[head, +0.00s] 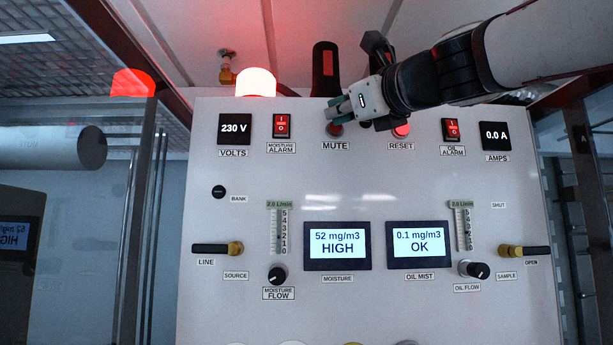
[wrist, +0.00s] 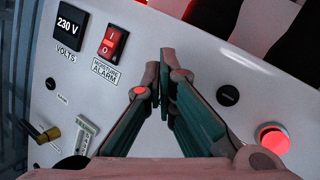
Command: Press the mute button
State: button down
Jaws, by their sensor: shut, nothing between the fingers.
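The MUTE button (head: 335,129) is a small dark red button above its MUTE label on the white panel (head: 350,190). My gripper (head: 340,106) reaches in from the upper right, with its fingertips just above the button in the picture and partly over it. In the wrist view my gripper (wrist: 161,72) has its green-sided fingers shut with nothing between them. A small red disc shows at the left finger there; I cannot tell whether it is the button. Contact with the button cannot be made out.
The lit RESET button (head: 401,130) is right of MUTE, close to my gripper. Red MOISTURE ALARM (head: 282,126) and OIL ALARM (head: 452,129) switches flank them. A lit red beacon (head: 256,83) stands on the panel's top edge. The moisture display (head: 337,246) reads HIGH.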

jog(key=shift+s, duration=0.15)
jog(key=s+p, duration=0.1)
jog(key=s, duration=0.3)
jog(key=shift+s, duration=0.4)
dwell(0.6)
notch_tip(320, 180, down, 28)
jog(key=s+d+n+g+h+b, duration=0.1)
jog(key=n+g+h, duration=0.15)
jog(key=n, duration=0.45)
jog(key=s+d+n+g+h+b, duration=0.1)
jog(key=s+n+g, duration=0.1)
jog(key=n+g, duration=0.3)
jog(key=s+d+f+n+g+h, duration=0.1)
jog(key=s+d+f+n+h, duration=0.1)
jog(key=f, duration=0.6)
jog(key=s+d+f+n+g+h+b, duration=0.1)
jog(key=s+d+f+n+g, duration=0.1)
jog(key=s+d+f+n, duration=0.2)
jog(key=s+d+f+n+g+h+b, duration=0.1)
jog(key=s+f+n, duration=0.4)
jog(key=f, duration=0.9)
jog(key=d+n+g+h, duration=0.1)
jog(key=d+n, duration=0.1)
jog(key=shift+s+d+f+n+h, duration=0.15)
jog(key=shift+d+n+h, duration=0.15)
jog(key=shift+d+h, duration=0.05)
